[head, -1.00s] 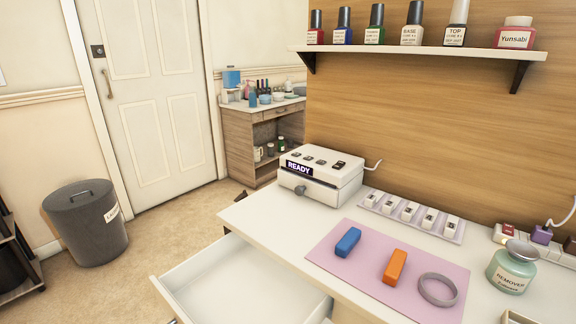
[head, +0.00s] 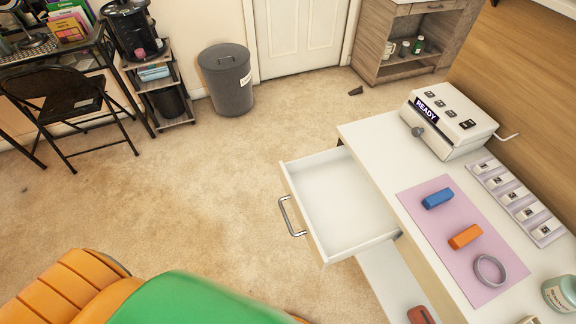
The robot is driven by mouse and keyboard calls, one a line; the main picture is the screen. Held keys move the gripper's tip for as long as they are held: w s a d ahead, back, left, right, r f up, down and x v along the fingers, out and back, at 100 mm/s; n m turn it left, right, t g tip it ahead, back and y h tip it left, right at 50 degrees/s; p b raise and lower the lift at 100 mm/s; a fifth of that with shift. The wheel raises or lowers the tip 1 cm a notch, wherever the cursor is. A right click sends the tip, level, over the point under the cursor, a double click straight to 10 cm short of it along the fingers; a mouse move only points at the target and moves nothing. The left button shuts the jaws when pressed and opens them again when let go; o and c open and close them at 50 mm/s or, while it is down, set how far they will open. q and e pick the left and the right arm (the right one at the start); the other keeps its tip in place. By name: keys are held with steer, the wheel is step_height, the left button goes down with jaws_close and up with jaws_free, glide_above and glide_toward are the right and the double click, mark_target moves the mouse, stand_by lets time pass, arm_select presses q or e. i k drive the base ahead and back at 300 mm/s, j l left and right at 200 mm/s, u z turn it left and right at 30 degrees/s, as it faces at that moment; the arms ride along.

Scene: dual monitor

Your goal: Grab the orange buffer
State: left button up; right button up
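The orange buffer (head: 465,236) is a small orange block lying on a pink mat (head: 428,215) on the white table. A blue block (head: 437,198) lies behind it on the same mat, and a grey ring (head: 489,270) lies in front of it. The three are apart from one another. Neither of my grippers shows in the head view.
An open, empty white drawer (head: 340,205) juts out left of the table. A white machine reading READY (head: 450,122) stands at the table's back. A strip of white pieces (head: 515,197) and a jar (head: 560,293) are at right. An orange-and-green seat-like shape (head: 170,300) fills the lower left.

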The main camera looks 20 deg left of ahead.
mark_target(470, 233)
steer(key=j+u, duration=0.1)
steer(key=u, duration=0.3)
steer(key=z, duration=0.5)
steer(key=k+z, duration=0.15)
steer(key=z, duration=0.85)
steer(key=k+l, duration=0.05)
